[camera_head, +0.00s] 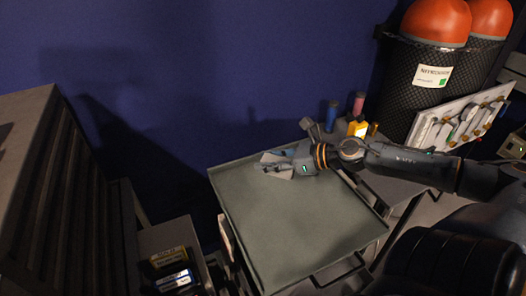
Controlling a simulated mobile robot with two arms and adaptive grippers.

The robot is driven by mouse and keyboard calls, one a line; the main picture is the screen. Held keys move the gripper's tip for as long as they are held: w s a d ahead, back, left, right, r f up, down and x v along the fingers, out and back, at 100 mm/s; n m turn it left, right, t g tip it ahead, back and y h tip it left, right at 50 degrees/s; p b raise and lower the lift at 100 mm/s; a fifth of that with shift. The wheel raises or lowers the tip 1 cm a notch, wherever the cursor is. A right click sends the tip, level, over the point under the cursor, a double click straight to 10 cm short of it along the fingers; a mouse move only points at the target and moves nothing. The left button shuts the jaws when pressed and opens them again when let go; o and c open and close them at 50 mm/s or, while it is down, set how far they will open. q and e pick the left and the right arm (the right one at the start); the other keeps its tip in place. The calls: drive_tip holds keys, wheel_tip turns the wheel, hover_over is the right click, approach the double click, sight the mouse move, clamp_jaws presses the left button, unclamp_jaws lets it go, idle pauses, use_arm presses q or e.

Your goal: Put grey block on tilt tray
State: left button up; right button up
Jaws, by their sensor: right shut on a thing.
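The tilt tray (295,230) is a grey-green flat tray with a low rim in the middle of the head view. My right arm comes in from the right. My right gripper (280,167) is over the tray's far edge and is shut on the grey block (275,172), a small light grey piece partly hidden by the fingers. I cannot tell whether the block touches the tray surface. The rest of the tray is bare. My left gripper is not in view.
Blue, pink and yellow small containers (357,127) stand behind the tray on the right. Small boxes (170,270) lie at the lower left, beside a slatted grey cabinet (60,190).

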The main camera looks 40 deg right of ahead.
drive_tip(key=w+f+b, duration=0.2)
drive_tip(key=w+b, duration=0.1)
hover_over(239, 178)
drive_tip(key=f, duration=0.7)
drive_tip(key=shift+s+f, duration=0.15)
drive_tip(key=shift+s, duration=0.05)
wheel_tip(239, 178, down, 3)
drive_tip(key=shift+w+f, duration=0.15)
drive_tip(key=shift+f, duration=0.05)
drive_tip(key=shift+f+b, duration=0.2)
drive_tip(key=shift+b, duration=0.2)
drive_tip(key=o, duration=1.2)
